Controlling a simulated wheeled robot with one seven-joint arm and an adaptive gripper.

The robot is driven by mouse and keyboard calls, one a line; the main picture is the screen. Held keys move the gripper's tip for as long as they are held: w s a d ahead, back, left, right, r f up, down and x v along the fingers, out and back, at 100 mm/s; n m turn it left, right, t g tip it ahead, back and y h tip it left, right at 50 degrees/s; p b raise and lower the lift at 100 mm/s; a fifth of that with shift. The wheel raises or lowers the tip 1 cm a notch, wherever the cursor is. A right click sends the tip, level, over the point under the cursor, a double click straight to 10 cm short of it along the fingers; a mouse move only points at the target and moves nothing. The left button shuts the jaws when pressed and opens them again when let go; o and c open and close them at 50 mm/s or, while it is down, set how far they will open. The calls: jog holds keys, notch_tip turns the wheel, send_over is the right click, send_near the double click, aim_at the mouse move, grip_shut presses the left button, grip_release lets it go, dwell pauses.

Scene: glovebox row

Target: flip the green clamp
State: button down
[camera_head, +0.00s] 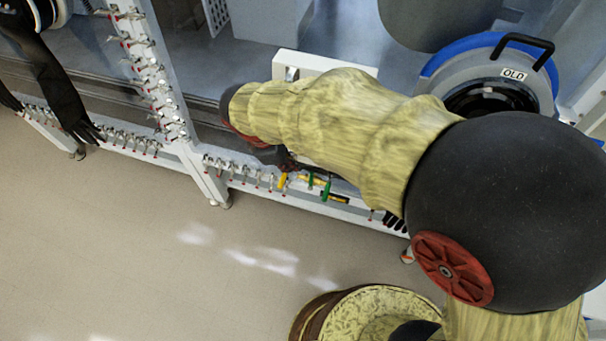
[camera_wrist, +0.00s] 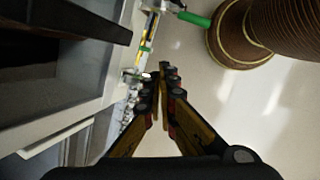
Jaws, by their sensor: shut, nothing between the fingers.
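Green shows on the clamp rail in two places. In the head view, one green clamp handle (camera_head: 326,188) points down and outward from the rail, and a second green piece (camera_head: 310,180) is just left of it. In the wrist view, a green handle (camera_wrist: 194,18) sticks out over the floor near the top, and a smaller green part (camera_wrist: 146,48) lies along the rail. I cannot tell which is the task's clamp. My gripper (camera_wrist: 161,72) is shut and empty, its fingertips beside the rail and apart from the long green handle. In the head view my arm partly hides it.
A yellow handle (camera_head: 283,180) is left of the green ones on the white rail (camera_head: 250,183). Several metal clamps with red tips line the rail. Black gloves (camera_head: 62,95) hang at the left. A round port marked OLD (camera_head: 513,75) is at the right.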

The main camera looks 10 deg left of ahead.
aim_at(327, 189)
jog(key=s+d+f+m+g+b, duration=0.1)
jog(key=d+f+m+b, duration=0.2)
jog(key=d+f, duration=0.3)
jog(key=shift+s+f+m, duration=0.25)
jog(key=shift+f+m, duration=0.25)
jog(key=shift+m, duration=0.1)
jog(key=shift+d, duration=0.15)
jog(key=shift+r, duration=0.15)
dwell(0.3)
jog(key=shift+d+r+h+p, duration=0.3)
jog(key=shift+r+p, duration=0.1)
jog(key=shift+p, duration=0.4)
